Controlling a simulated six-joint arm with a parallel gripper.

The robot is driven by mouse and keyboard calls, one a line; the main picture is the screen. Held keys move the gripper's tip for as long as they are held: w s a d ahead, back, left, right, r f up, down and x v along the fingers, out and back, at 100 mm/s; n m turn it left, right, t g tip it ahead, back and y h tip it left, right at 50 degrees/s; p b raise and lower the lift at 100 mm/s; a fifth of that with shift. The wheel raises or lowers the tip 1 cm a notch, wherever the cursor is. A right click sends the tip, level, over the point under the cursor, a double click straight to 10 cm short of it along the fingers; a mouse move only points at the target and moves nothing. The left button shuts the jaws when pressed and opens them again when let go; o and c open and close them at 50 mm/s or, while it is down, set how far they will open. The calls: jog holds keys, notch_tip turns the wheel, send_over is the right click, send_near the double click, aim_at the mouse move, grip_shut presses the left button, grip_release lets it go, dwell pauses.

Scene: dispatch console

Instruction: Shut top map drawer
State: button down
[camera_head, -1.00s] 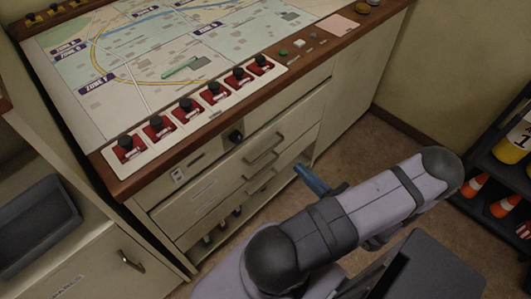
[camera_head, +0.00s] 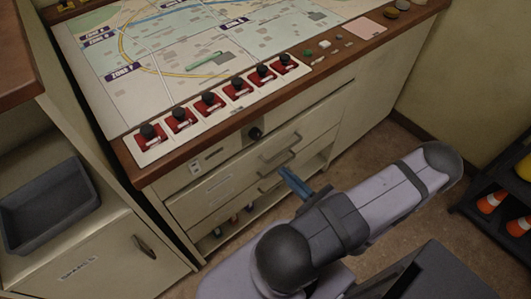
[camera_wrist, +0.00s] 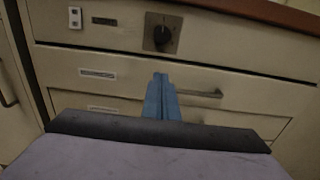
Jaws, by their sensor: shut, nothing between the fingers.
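The top map drawer (camera_head: 222,182) is a cream front with a label and a grey bar handle (camera_head: 283,148), under the console's knob panel. In the wrist view, its front (camera_wrist: 130,80) spans the picture, with the handle (camera_wrist: 200,93) to the right of my fingers. My gripper (camera_head: 284,172) has blue fingers, shut and empty, in front of the drawers. In the wrist view its fingertips (camera_wrist: 160,76) overlap the top drawer front, left of the handle. Contact is unclear.
A second drawer (camera_head: 222,213) with its own handle lies below, above an open shelf. The map console (camera_head: 135,175) has a brown overhanging edge and red switches. A grey tray (camera_head: 50,205) stands at left. A rack with cones (camera_head: 490,203) stands at right. Floor is clear between.

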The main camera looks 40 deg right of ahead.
aim_at(261, 149)
jog(key=shift+w+p, duration=0.6)
jog(key=shift+w, duration=4.5)
jog(key=shift+w, duration=1)
jog(key=shift+w+r, duration=0.15)
jog(key=shift+r, duration=0.05)
jog(key=shift+r, duration=0.1)
jog(key=shift+s+d, duration=0.1)
jog(key=shift+s, duration=0.3)
jog(key=s, duration=1.3)
jog(key=shift+s+f+b, duration=0.3)
jog(key=shift+b, duration=0.15)
